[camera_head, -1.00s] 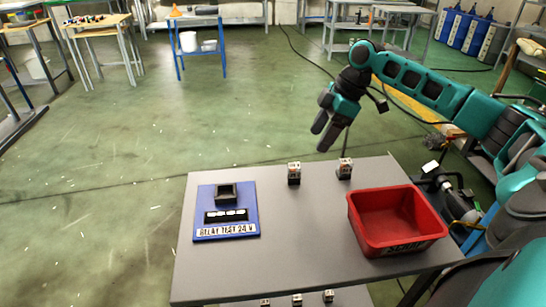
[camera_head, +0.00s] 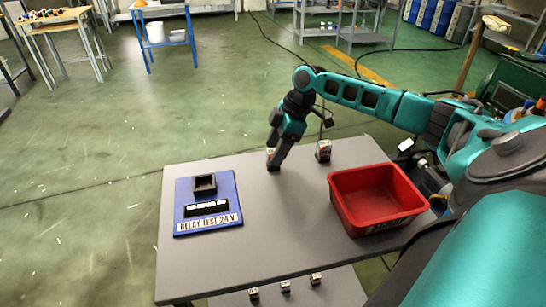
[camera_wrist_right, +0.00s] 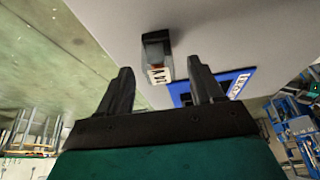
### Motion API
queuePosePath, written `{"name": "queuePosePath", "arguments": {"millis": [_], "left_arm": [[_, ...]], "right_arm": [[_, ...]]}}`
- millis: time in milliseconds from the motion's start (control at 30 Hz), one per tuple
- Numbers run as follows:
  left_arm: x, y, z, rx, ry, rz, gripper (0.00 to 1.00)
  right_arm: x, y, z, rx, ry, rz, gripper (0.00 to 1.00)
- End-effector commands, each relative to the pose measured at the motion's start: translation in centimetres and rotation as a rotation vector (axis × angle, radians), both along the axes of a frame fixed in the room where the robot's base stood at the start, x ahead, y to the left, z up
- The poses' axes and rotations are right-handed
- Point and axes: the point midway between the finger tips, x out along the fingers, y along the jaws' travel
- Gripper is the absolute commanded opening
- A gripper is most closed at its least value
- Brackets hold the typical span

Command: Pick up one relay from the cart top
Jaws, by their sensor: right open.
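The left relay (camera_head: 270,154) is partly covered by my right gripper (camera_head: 272,160) in the head view; the right relay (camera_head: 323,150) stands clear. In the wrist view my right gripper (camera_wrist_right: 163,82) is open, its two dark fingers apart. One relay (camera_wrist_right: 157,56) shows in line with the gap between the fingertips, pale labelled side toward them. I cannot tell whether the fingers touch it. My left gripper is out of view.
A blue relay test board (camera_head: 228,188) with a black socket lies at the cart's left. A red bin (camera_head: 345,205) stands at its right. Several small relays (camera_head: 285,285) sit on the lower shelf. The cart's middle is clear.

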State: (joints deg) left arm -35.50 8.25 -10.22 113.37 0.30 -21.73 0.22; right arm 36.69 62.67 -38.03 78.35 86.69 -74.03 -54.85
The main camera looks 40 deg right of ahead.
Motion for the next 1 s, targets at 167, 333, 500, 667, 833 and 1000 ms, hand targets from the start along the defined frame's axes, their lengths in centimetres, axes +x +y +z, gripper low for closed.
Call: {"name": "queuePosePath", "arguments": {"millis": [167,333,500,667,833,1000], "left_arm": [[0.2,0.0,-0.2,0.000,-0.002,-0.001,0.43],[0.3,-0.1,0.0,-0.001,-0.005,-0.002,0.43],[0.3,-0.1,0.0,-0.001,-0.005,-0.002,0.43],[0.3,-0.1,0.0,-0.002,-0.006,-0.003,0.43],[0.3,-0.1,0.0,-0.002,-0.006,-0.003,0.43],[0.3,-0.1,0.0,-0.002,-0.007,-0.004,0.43]], "right_arm": [[0.5,0.7,-2.1,0.001,0.000,-0.001,0.66],[0.5,0.7,-2.1,0.001,-0.001,-0.001,0.66],[0.5,0.7,-2.1,0.000,-0.001,0.000,0.54],[0.5,0.7,-2.1,0.000,-0.001,0.000,0.38],[0.5,0.7,-2.1,0.000,-0.001,0.000,0.22],[0.5,0.7,-2.1,0.000,-0.001,0.000,0.10]]}}
